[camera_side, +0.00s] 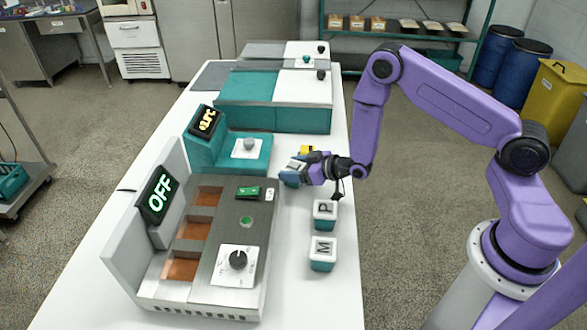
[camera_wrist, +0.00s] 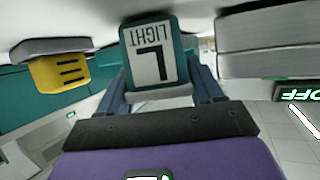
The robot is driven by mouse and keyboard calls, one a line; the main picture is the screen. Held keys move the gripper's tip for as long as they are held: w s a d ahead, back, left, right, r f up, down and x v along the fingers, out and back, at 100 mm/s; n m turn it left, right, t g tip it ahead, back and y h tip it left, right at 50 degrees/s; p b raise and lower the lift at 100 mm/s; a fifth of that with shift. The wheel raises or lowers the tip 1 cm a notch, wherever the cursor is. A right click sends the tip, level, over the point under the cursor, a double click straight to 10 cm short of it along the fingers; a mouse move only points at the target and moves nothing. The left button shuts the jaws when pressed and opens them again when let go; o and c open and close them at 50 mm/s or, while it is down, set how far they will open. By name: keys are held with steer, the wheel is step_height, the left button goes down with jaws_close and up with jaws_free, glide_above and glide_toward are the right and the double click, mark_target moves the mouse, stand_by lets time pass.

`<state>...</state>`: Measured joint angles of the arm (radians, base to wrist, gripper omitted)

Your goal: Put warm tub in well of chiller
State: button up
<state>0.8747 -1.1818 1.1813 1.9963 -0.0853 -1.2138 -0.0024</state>
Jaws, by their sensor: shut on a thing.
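My gripper (camera_side: 299,176) is shut on a teal tub with a white lid (camera_side: 293,168). In the wrist view this tub (camera_wrist: 154,55) reads "L LIGHT" and sits between the two fingers. The gripper is in front of the teal machine and to the right of the grey unit. That unit has an "OFF" display (camera_side: 159,195) and three open copper-coloured wells (camera_side: 193,230); I see no tub in them. Two similar tubs, marked P (camera_side: 325,213) and M (camera_side: 322,252), stand on the white table. No label shows which tub is warm.
A yellow item (camera_side: 308,149) is just behind my gripper; a yellow block (camera_wrist: 58,71) shows in the wrist view. The front right of the table (camera_side: 305,300) is clear.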

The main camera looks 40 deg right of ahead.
steer(key=shift+f, duration=0.25)
steer(key=o, duration=1.2)
steer(key=shift+r, duration=0.1)
